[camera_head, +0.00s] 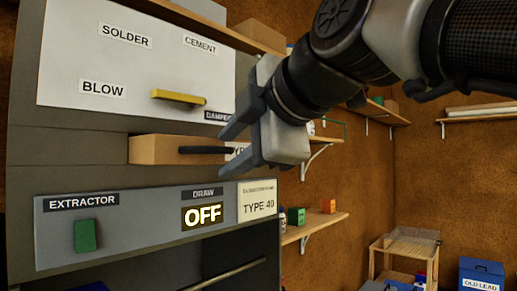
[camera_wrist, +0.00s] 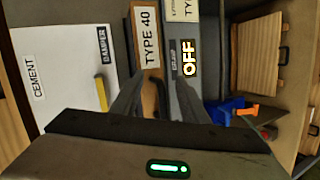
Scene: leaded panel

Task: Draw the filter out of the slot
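The filter (camera_head: 154,150) is a tan, box-like piece sitting in its slot in the grey extractor cabinet, with a black bar handle (camera_head: 203,150) on its front. Its "TYPE 40" label (camera_wrist: 149,38) shows fully in the wrist view and is partly hidden by my gripper in the head view. My gripper (camera_head: 224,153) is open, one finger above and one below the handle's line. In the wrist view the fingers (camera_wrist: 157,93) lie on either side of the filter's front. Nothing shows as gripped; I cannot tell whether the fingers touch the handle.
A yellow damper handle (camera_head: 179,97) sticks out above the filter. Below are a green extractor switch (camera_head: 85,235), a lit "OFF" sign (camera_head: 203,215) and a "TYPE 40" plate (camera_head: 257,203). Wall shelves (camera_head: 312,227) and a blue "OLD LEAD" bin (camera_head: 481,274) stand right.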

